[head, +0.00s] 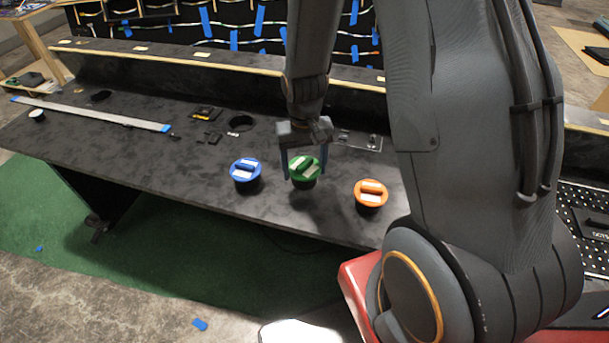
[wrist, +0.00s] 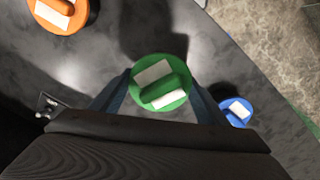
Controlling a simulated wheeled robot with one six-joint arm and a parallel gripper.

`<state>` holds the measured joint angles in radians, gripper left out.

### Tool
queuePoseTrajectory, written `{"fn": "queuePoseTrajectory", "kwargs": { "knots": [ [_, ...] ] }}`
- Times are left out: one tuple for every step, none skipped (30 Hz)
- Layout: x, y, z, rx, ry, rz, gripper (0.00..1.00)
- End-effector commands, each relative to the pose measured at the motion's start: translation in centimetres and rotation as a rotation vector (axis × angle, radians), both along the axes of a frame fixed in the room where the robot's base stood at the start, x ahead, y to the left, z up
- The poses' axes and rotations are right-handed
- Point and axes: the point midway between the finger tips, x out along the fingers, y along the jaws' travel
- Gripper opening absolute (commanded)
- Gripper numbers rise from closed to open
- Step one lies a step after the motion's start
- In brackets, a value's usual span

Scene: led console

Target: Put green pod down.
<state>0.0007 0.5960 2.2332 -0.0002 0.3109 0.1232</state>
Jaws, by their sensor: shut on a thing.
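The green pod (head: 304,171) is a round lidded piece with a raised handle bar and white labels. It is upright at the table's front, between the blue pod (head: 245,172) and the orange pod (head: 371,194). My gripper (head: 304,165) points down over it, one finger on each side, shut on it. In the wrist view the green pod (wrist: 160,82) sits between the two fingers. A shadow lies beside it; I cannot tell whether its base touches the table. The wrist view also shows the orange pod (wrist: 62,12) and the blue pod (wrist: 236,110).
A long grey strip with blue ends (head: 90,114) lies at left. The table's front edge is close to the pods. A raised ledge runs along the back.

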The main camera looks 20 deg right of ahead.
Motion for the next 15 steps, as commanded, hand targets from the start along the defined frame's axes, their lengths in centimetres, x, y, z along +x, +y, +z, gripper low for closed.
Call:
{"fn": "queuePoseTrajectory", "kwargs": {
  "knots": [
    [-0.2, 0.0, -0.6, 0.000, 0.004, 0.000, 0.45],
    [-0.2, 0.0, -1.1, 0.000, 0.005, 0.000, 0.45],
    [-0.2, 0.0, -1.6, 0.000, 0.005, 0.000, 0.45],
    [-0.2, 0.0, -2.0, 0.000, 0.005, 0.000, 0.45],
    [-0.2, 0.0, -2.3, 0.000, 0.006, 0.000, 0.45],
    [-0.2, 0.0, -2.7, 0.000, 0.004, 0.000, 0.45],
    [-0.1, 0.0, -3.0, 0.000, 0.003, 0.000, 0.45],
    [-0.1, 0.0, -3.2, 0.000, 0.003, 0.000, 0.45],
    [-0.1, 0.0, -3.4, 0.000, 0.002, 0.000, 0.45],
    [-0.1, 0.0, -3.5, 0.000, 0.002, 0.000, 0.45],
    [-0.1, 0.0, -3.6, 0.000, 0.001, 0.000, 0.45],
    [-0.1, 0.0, -3.6, 0.000, 0.001, 0.000, 0.45],
    [0.0, 0.0, -3.6, 0.000, 0.001, 0.000, 0.45],
    [0.0, 0.0, -3.6, 0.000, 0.001, 0.000, 0.45],
    [0.0, 0.0, -3.6, 0.000, 0.001, 0.000, 0.45]
  ]
}}
